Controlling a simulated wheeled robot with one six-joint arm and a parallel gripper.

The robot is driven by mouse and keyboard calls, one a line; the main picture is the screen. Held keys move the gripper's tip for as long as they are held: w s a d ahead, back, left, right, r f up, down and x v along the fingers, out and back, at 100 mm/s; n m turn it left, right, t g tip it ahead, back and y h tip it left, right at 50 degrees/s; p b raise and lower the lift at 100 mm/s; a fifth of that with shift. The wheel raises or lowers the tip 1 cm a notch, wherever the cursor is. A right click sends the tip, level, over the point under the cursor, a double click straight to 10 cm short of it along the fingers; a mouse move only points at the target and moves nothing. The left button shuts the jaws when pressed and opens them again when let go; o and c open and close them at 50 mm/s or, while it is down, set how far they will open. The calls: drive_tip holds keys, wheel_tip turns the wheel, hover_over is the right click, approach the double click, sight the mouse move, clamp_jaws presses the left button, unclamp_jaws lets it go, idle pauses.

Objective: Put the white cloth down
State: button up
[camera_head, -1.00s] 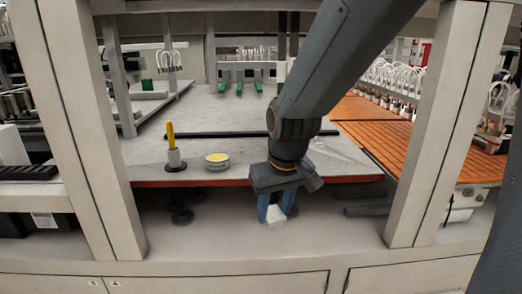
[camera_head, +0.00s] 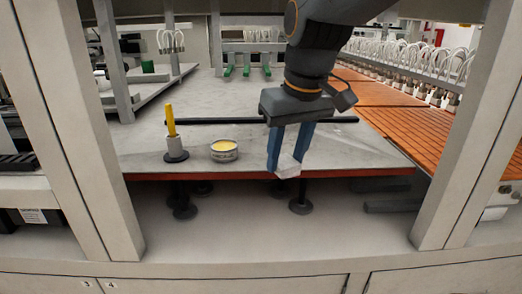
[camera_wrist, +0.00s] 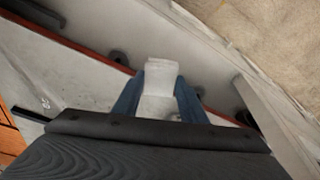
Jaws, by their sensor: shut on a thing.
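The white cloth (camera_head: 287,168) is a small folded white piece between the two blue fingers of my gripper (camera_head: 290,155). My gripper is shut on it and points downward. In the head view, the cloth is at the front edge of the grey table (camera_head: 340,150), with its lower end reaching about the level of the red edge. I cannot tell whether it touches the table. In the wrist view, the cloth (camera_wrist: 160,75) stands out past the fingertips, with the table's red edge beyond it to the left.
A yellow-handled tool in a holder (camera_head: 173,135) and a round tin with yellow contents (camera_head: 224,151) stand on the table left of my gripper. A dark bar (camera_head: 215,121) lies behind. Upright frame posts (camera_head: 465,120) flank the opening. The table's right front is clear.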

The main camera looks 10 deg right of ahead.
drive_tip(key=w+b, duration=0.2)
drive_tip(key=shift+w+d+f+b, duration=0.15)
drive_tip(key=shift+d+b, duration=0.05)
drive_tip(key=shift+b, duration=0.1)
drive_tip(key=w+p, duration=0.1)
drive_tip(key=w, duration=0.2)
drive_tip(key=w+d+p, duration=0.1)
drive_tip(key=w, duration=0.3)
drive_tip(key=w+d+p, duration=0.1)
drive_tip(key=w, duration=0.3)
drive_tip(key=shift+w+d+p, duration=0.15)
drive_tip(key=shift+p, duration=0.25)
drive_tip(key=shift+f+p, duration=0.75)
drive_tip(key=shift+f, duration=0.85)
drive_tip(key=shift+f, duration=0.1)
drive_tip(key=o, duration=1.1)
drive_tip(key=b+v, duration=0.2)
drive_tip(key=v, duration=0.5)
drive_tip(key=shift+r, duration=0.4)
